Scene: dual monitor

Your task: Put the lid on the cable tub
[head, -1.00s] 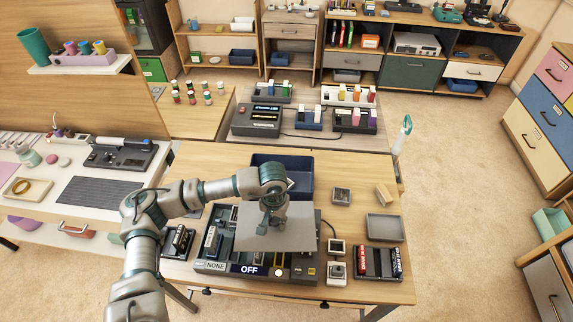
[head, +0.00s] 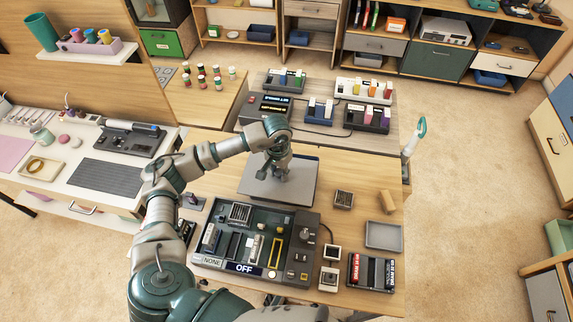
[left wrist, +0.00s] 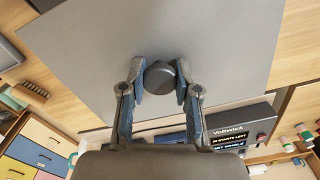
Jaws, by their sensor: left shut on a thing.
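The lid (head: 300,190) is a flat grey plate with a round dark knob (left wrist: 160,77). My left gripper (head: 273,172) is shut on this knob, with a fingertip on each side of it in the left wrist view (left wrist: 162,80). The lid (left wrist: 215,50) is roughly level over the back part of the near table. The blue cable tub, seen there earlier, is now hidden under the lid. I cannot tell whether the lid touches its rim. My right gripper is not in view.
A dark console (head: 245,266) with switches and "OFF" and "NONE" labels is in front of the lid. Desk devices (head: 269,106) stand behind.

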